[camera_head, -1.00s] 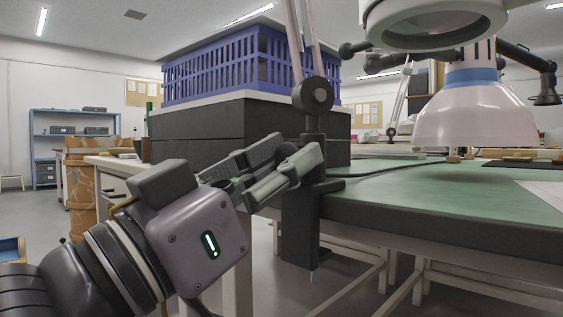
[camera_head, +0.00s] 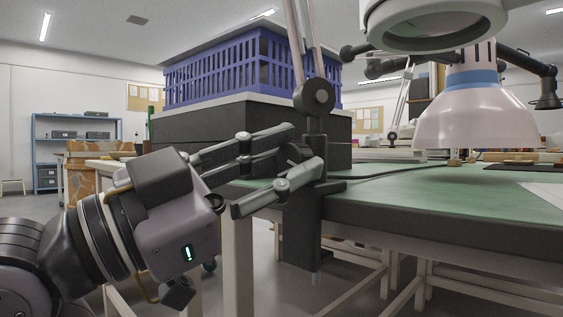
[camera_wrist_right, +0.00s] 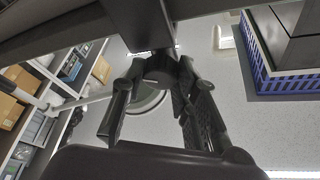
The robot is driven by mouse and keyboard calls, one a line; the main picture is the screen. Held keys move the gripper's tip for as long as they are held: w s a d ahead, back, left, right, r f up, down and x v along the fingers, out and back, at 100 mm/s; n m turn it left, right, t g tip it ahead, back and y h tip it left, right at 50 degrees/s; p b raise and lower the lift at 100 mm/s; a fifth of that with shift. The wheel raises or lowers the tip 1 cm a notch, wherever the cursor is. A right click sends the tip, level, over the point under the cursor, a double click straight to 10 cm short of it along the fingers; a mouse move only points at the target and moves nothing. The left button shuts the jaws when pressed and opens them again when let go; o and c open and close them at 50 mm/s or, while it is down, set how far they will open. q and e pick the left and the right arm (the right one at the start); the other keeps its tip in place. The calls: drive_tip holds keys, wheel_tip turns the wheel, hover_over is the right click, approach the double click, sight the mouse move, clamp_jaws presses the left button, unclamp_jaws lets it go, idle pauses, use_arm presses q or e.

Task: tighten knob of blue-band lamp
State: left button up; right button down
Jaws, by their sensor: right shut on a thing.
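The lamp with the blue band (camera_head: 472,78) has a pale pink-white shade (camera_head: 475,125) that hangs over the right of the green bench. A dark stand with a round joint (camera_head: 314,97) and thin rods is clamped at the bench corner; whether it belongs to the blue-band lamp I cannot tell. My right gripper (camera_head: 305,150) is at this stand, one finger behind and one in front, shut on a dark knob (camera_head: 296,153). In the right wrist view the dark knob (camera_wrist_right: 160,68) sits between the fingers, partly hidden. My left gripper is not in view.
A blue crate (camera_head: 225,75) stands on dark boxes behind the gripper. The green bench (camera_head: 420,185) has a thick dark edge right of the clamp (camera_head: 303,230). Another lamp head (camera_head: 430,25) hangs at the top. A cable runs across the bench.

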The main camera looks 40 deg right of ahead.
drive_tip(key=shift+m, duration=0.3)
drive_tip(key=c, duration=1.2)
unclamp_jaws()
drive_tip(key=shift+c, duration=0.2)
drive_tip(key=v, duration=0.7)
drive_tip(key=shift+a, duration=0.25)
drive_tip(key=shift+w, duration=0.1)
